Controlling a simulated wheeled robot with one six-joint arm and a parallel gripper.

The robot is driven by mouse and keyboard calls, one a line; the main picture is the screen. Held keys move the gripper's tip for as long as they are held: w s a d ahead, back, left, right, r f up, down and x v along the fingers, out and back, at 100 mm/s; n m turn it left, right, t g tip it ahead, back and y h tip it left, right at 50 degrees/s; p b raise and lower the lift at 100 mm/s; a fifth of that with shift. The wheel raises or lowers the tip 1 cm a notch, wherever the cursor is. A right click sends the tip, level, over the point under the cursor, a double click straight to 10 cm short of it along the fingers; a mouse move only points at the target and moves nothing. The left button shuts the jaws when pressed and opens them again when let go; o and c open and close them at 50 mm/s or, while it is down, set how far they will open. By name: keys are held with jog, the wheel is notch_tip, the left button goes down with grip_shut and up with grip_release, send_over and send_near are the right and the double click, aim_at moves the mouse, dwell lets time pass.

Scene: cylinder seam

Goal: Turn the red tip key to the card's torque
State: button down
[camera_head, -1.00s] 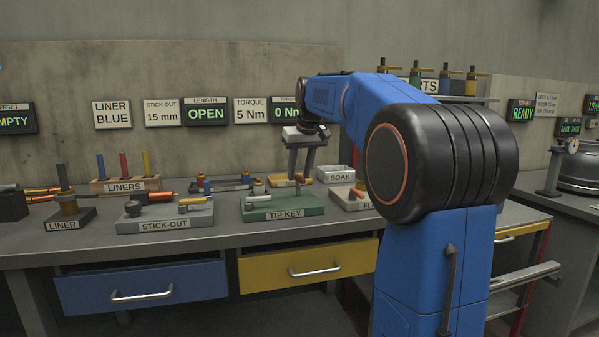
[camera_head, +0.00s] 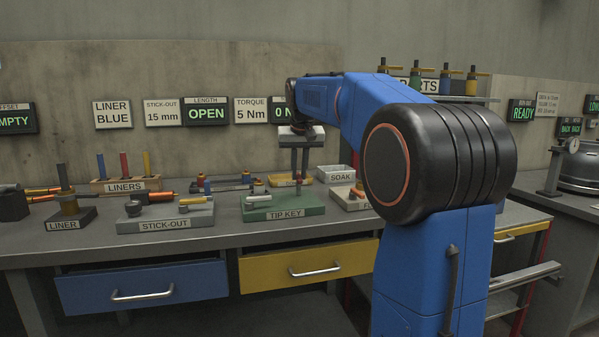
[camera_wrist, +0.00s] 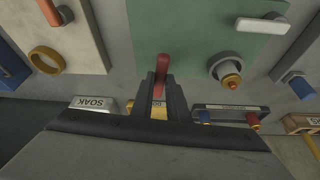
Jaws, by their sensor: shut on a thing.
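The red tip key (camera_wrist: 162,68) shows in the wrist view as a red handle between my fingers, over the edge of the green block. My gripper (camera_wrist: 159,86) is shut on it. In the head view my gripper (camera_head: 299,178) points down at the back right of the green TIP KEY block (camera_head: 285,212); the key is mostly hidden there. The white TORQUE card (camera_head: 251,111) reads 5 Nm. The torque display (camera_head: 282,112) beside it shows a green 0, its right part hidden by my arm.
A pale lever (camera_wrist: 262,25) and a round post (camera_wrist: 227,68) with a gold and red end stand on the green block. The SOAK tray (camera_head: 336,174) is close behind on the right. The STICK-OUT block (camera_head: 165,218) stands left of the green block.

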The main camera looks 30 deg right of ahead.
jog(key=shift+a+m+h, duration=0.1)
jog(key=shift+m+h, duration=0.3)
jog(key=shift+m, duration=0.9)
jog(key=c, duration=1.7)
grip_release()
jog(key=shift+r, duration=0.1)
jog(key=v, duration=1.7)
jog(key=shift+w+a+r, duration=0.1)
jog(key=shift+w+r, duration=0.1)
jog(key=shift+w, duration=0.05)
jog(key=shift+s, duration=0.1)
